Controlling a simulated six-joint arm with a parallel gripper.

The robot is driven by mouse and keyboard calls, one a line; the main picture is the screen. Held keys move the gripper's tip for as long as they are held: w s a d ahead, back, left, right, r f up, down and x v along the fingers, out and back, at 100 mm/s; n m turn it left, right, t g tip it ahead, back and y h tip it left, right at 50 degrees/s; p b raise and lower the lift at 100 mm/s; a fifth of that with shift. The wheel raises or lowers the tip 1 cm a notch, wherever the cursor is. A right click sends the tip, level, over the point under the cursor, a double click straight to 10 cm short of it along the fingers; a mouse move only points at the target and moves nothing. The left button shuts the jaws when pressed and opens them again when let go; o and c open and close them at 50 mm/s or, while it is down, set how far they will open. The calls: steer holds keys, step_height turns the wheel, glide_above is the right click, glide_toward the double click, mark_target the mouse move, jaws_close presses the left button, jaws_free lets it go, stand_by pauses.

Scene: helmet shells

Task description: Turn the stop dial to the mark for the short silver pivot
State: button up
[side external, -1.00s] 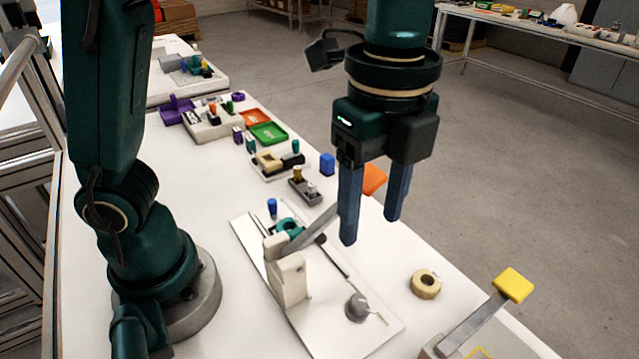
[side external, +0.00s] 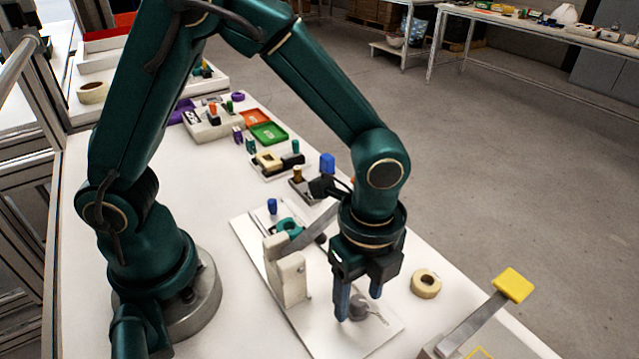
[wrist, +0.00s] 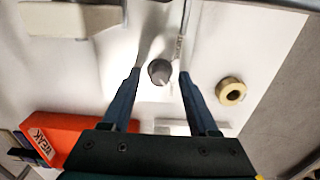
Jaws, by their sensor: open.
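The stop dial (side external: 357,306) is a small grey round knob on the white base plate (side external: 315,335). In the wrist view the dial (wrist: 160,72) lies between my fingertips, with a pale line on its top. A thin marked strip (wrist: 178,46) runs beside it; its marks are too small to read. My gripper (side external: 359,304) is open and points down over the dial, one finger on each side. In the wrist view my gripper (wrist: 160,73) shows gaps on both sides of the knob. I cannot tell how far the fingertips reach down. The silver pivot is not visible now.
A cream post (side external: 289,277) with a grey lever (side external: 312,226) stands left of my gripper. A tan ring (side external: 425,284) lies to the right. A yellow-handled lever (side external: 513,285) is at front right. An orange block labelled WEAK (wrist: 60,138) shows in the wrist view.

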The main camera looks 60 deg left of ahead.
steer(key=shift+f, duration=0.2)
jaws_close()
